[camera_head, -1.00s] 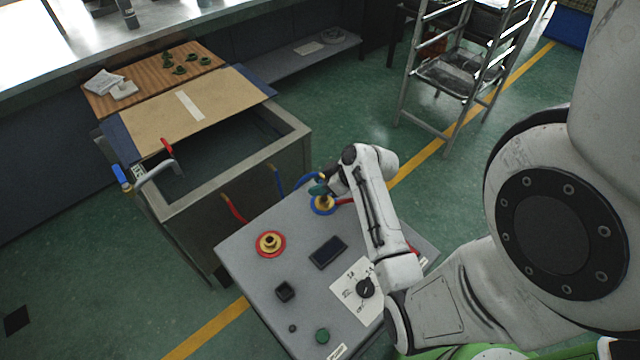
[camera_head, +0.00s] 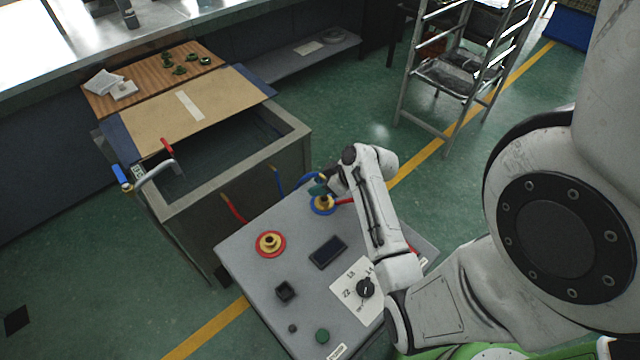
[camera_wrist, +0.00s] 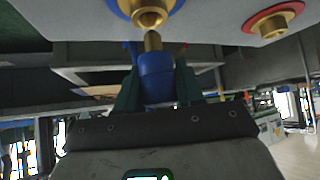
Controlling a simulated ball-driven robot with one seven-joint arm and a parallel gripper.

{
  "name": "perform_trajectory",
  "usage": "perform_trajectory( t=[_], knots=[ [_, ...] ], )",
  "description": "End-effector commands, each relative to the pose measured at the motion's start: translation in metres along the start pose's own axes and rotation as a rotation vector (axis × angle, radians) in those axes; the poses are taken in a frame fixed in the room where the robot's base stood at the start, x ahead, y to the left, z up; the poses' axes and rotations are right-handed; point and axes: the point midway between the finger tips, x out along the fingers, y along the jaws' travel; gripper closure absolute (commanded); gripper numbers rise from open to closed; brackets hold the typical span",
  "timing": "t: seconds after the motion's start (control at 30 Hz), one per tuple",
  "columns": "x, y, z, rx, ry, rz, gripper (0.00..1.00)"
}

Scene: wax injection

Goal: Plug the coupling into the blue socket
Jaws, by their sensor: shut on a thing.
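The blue socket (camera_head: 323,205), a brass fitting in a blue ring, is at the far edge of the grey panel. It also shows at the top of the wrist view (camera_wrist: 150,12). My gripper (camera_head: 322,188) is right above it in the head view. In the wrist view my gripper (camera_wrist: 155,88) is shut on the blue coupling (camera_wrist: 156,75), whose brass tip points at the socket's brass fitting. The tip is very close to the fitting; whether they touch I cannot tell. In the head view the coupling is mostly hidden by my gripper.
A red-ringed socket (camera_head: 270,244) sits left on the grey panel (camera_head: 250,270). The panel also bears a dark display (camera_head: 328,252), a dial (camera_head: 365,288) and a green button (camera_head: 322,335). A metal tank (camera_head: 290,150) stands behind. Red and blue hoses run between tank and panel.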

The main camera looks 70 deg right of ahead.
Motion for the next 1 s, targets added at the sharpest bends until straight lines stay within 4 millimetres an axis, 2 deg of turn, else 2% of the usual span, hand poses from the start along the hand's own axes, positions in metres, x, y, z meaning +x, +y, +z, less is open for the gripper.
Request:
perform_trajectory(
  t=[1.0],
  knots=[
    [0.0049,-0.0004,0.0055,0.001,-0.001,-0.001,0.95]
  ],
)
